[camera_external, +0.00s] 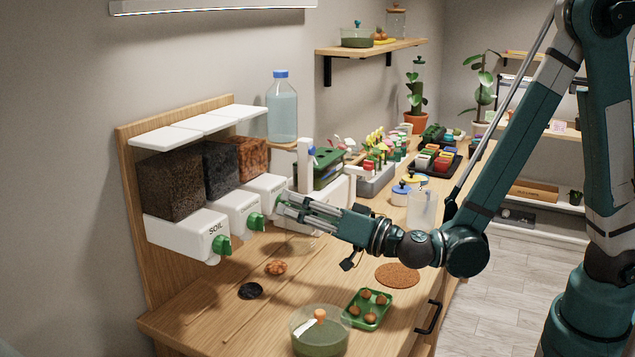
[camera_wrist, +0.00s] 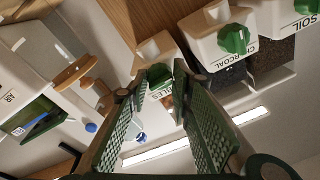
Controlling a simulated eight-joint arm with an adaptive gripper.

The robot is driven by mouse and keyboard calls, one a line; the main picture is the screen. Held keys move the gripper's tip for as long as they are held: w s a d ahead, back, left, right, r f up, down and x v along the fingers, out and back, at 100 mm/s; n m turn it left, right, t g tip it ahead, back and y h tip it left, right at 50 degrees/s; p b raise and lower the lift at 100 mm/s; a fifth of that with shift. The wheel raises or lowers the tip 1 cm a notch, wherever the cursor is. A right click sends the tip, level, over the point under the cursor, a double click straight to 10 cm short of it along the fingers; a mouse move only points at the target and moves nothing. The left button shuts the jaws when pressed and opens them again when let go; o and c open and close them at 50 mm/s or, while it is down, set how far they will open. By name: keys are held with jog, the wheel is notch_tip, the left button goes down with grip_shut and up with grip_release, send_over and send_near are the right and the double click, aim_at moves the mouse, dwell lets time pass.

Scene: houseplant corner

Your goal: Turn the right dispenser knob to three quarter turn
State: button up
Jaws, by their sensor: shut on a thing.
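Three white dispensers hang on a wooden back board. The right dispenser (camera_external: 264,186) sits below a reddish-brown fill, and its green knob (camera_wrist: 158,75) shows between my fingertips in the wrist view. My gripper (camera_external: 284,204) reaches in from the right and is shut on this knob, hiding most of it in the external view. The ridged finger pads flank the knob in the wrist view. The knob's exact angle is hard to tell. The middle charcoal dispenser has a green knob (camera_wrist: 235,38), and the left soil dispenser has another (camera_external: 221,245); both are apart from my gripper.
A white machine with a green top (camera_external: 322,168) stands close beyond my gripper. Below on the bench (camera_external: 215,318) lie a dark pile (camera_external: 251,291), a reddish pile (camera_external: 276,268), a green tray (camera_external: 367,308) and a glass bowl (camera_external: 320,338).

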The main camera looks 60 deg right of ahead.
jog(key=o, duration=0.9)
jog(key=shift+s+f, duration=0.25)
jog(key=shift+s, duration=1.75)
jog(key=shift+s+f, duration=0.3)
jog(key=shift+s, duration=1.65)
jog(key=shift+s+f, duration=0.25)
jog(key=shift+s, duration=1.75)
jog(key=shift+d, duration=0.1)
